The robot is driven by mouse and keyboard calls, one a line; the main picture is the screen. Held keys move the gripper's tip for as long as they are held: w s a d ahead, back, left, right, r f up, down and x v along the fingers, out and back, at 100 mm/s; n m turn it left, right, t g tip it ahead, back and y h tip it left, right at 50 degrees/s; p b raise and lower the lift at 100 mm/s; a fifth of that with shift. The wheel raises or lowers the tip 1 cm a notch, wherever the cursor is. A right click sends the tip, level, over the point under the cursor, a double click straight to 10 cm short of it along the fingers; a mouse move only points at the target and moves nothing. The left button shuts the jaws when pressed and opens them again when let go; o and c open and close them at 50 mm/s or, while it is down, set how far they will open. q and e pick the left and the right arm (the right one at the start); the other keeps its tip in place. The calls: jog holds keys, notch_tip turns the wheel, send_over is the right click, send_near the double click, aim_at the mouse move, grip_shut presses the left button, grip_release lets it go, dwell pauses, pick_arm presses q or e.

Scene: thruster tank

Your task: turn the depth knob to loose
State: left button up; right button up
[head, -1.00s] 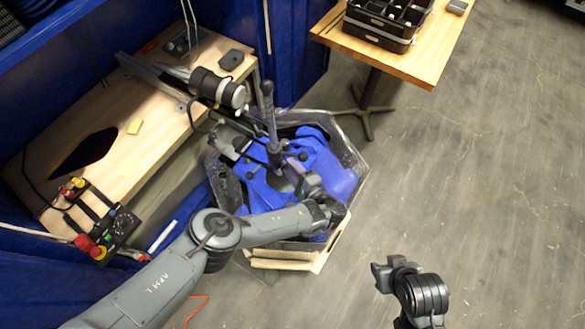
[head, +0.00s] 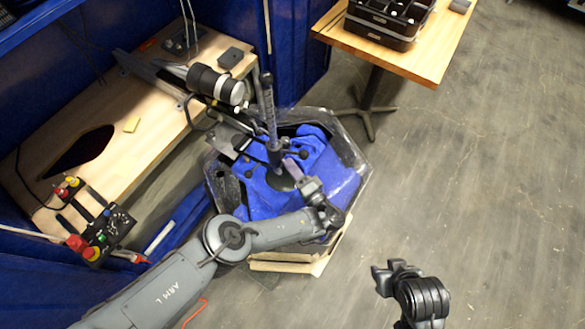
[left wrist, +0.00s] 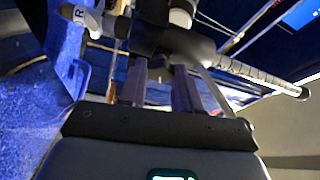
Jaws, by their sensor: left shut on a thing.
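A thruster's upright shaft (head: 268,108) stands over the blue tank. In the head view my left gripper (head: 289,164) reaches in from the front right to the dark fittings low on this shaft. In the left wrist view my left gripper's two fingers (left wrist: 162,88) point up at a black part (left wrist: 165,38) on the shaft and are shut on it. I take this part for the depth knob; its outline is blurred and partly hidden by the fingers, and I cannot read its setting. My right gripper (head: 382,280) hangs empty over the floor at the lower right.
A wooden bench (head: 120,112) with a control box (head: 108,230) is at left. A wooden table (head: 420,62) with a black organizer (head: 388,22) is at the top. The right floor is clear.

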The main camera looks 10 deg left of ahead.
dwell(0.3)
pick_arm(q)
jog(key=o, duration=1.1)
jog(key=shift+c, duration=0.2)
jog(key=shift+s+d, duration=0.1)
jog(key=v, duration=1)
jog(key=shift+s+d+f, duration=0.1)
jog(key=shift+s+d, duration=0.1)
